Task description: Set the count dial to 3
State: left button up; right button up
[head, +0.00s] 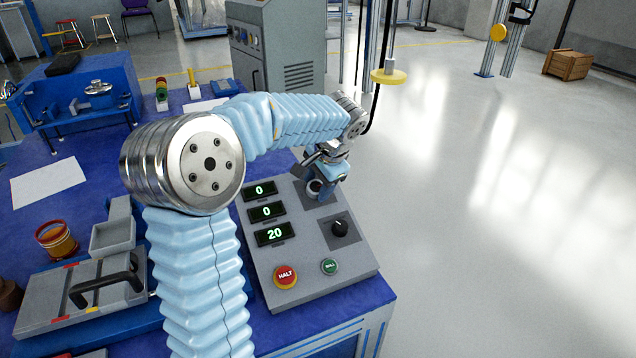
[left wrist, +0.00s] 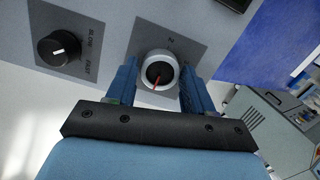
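The count dial (left wrist: 158,68) is a round silver knob with a dark face and a red pointer line, set on a dark grey plate; a "2" is printed beside it. In the left wrist view the pointer aims down and slightly left, toward my palm. My left gripper (left wrist: 159,82) has one blue finger on each side of the dial, close against its rim. In the head view the left gripper (head: 318,184) is down at the upper right of the console (head: 310,290) and mostly hides the dial. My right gripper is not in view.
The console displays read 0 (head: 260,190), 0 (head: 267,211) and 20 (head: 275,234). A black SLOW/FAST knob (head: 340,228) sits below the dial plate. A red HALT button (head: 285,276) and a green button (head: 329,266) are at the front. Open floor lies right.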

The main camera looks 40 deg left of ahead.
pick_arm(q)
jog(key=c, duration=0.6)
jog(key=shift+c, duration=0.2)
jog(key=shift+n, duration=0.3)
jog(key=n, duration=0.4)
jog(key=shift+n+b, duration=0.3)
jog(key=shift+b, duration=0.1)
jog(key=n+b, duration=0.1)
jog(key=n, duration=0.4)
jog(key=shift+h, duration=0.4)
jog(key=n+b, duration=0.1)
jog(key=n, duration=0.3)
jog(key=n+b, duration=0.1)
jog(key=n, duration=0.2)
jog(key=shift+n+t, duration=0.3)
jog(key=n+b, duration=0.2)
jog(key=n, duration=0.3)
jog(key=shift+s+a+n, duration=0.1)
jog(key=shift+n, duration=0.2)
